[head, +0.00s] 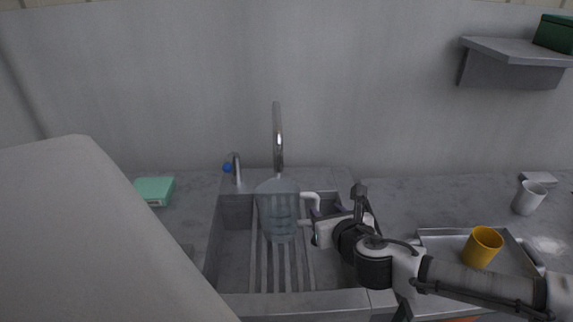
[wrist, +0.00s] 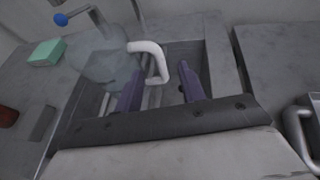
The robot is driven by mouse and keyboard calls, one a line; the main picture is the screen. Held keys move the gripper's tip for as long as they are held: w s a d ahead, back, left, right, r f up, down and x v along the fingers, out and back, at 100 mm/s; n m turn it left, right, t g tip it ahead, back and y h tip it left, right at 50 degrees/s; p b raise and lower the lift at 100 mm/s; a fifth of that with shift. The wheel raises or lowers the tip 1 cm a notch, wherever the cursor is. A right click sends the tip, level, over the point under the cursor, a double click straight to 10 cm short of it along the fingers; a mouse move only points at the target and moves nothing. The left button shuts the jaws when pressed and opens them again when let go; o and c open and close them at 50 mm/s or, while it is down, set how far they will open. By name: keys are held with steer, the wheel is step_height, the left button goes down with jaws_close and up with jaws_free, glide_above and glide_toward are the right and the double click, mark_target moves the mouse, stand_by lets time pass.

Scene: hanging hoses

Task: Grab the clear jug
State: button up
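The clear jug (head: 276,212) stands in the sink under the tap, with its white handle (head: 311,197) on the right side. In the wrist view the see-through jug body (wrist: 103,62) is at the upper left. Its white handle (wrist: 157,62) reaches between my fingers. My gripper (wrist: 160,72) is open, with one dark finger on each side of the handle's lower part. In the head view my gripper (head: 313,228) is at the right of the jug; its fingertips are partly hidden. I cannot tell whether either finger touches the handle.
The grey sink (head: 335,302) has raised walls around the jug, and the tap (head: 278,140) rises behind it. A metal tray (head: 440,240) with a yellow cup (head: 482,246) lies on the right counter, near a white cup (head: 528,197). A green box (head: 154,190) is at left.

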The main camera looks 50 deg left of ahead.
mark_target(318, 202)
steer(key=p+x, duration=0.2)
steer(key=x, duration=0.7)
steer(key=shift+a+r, duration=0.1)
steer(key=shift+c, duration=0.2)
jaws_close()
